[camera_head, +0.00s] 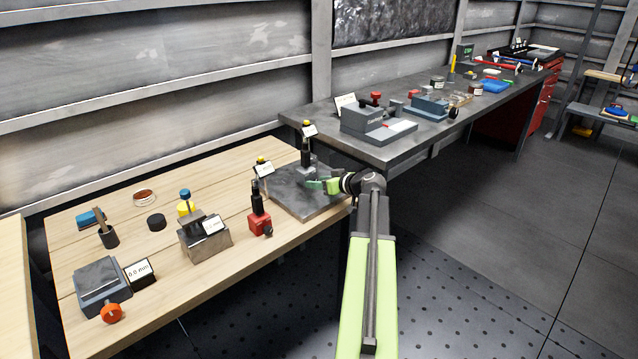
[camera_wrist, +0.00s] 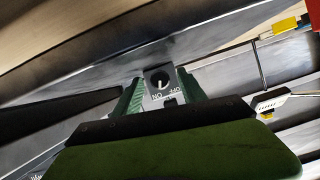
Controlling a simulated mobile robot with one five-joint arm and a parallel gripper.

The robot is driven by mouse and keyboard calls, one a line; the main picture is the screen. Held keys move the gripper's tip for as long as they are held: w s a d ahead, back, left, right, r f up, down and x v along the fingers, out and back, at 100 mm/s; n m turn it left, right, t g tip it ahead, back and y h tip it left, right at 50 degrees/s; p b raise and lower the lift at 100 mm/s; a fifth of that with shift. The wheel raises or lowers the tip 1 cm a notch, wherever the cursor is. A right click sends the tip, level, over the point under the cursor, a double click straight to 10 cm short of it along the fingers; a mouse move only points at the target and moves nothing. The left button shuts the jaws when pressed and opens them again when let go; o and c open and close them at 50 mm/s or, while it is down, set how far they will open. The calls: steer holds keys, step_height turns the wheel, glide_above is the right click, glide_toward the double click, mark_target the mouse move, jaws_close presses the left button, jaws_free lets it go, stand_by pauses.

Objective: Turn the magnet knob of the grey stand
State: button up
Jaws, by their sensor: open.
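The grey stand (camera_head: 307,160) stands on a dark plate at the far right end of the wooden bench, with a dark post, a yellow top and a white display card. In the wrist view its grey base shows a round dark magnet knob (camera_wrist: 160,80) with a pale pointer mark and lettering below it. My gripper (camera_head: 326,185) is open just in front of the stand's base. In the wrist view its green fingers (camera_wrist: 160,88) are on either side of the base face with the knob between them. I cannot tell whether they touch it.
A red-based stand (camera_head: 261,219) is close on the left, and a grey block stand (camera_head: 205,243) is farther left. The dark plate (camera_head: 304,206) lies under the grey stand. A grey workbench (camera_head: 395,150) is behind on the right. The floor (camera_head: 480,220) at right is clear.

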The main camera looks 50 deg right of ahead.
steer(key=p+v, duration=0.6)
steer(key=v, duration=1.1)
steer(key=shift+a+r, duration=0.1)
steer(key=b+x, duration=0.5)
steer(key=x, duration=1.1)
steer(key=shift+b, duration=0.4)
steer(key=shift+x, duration=0.75)
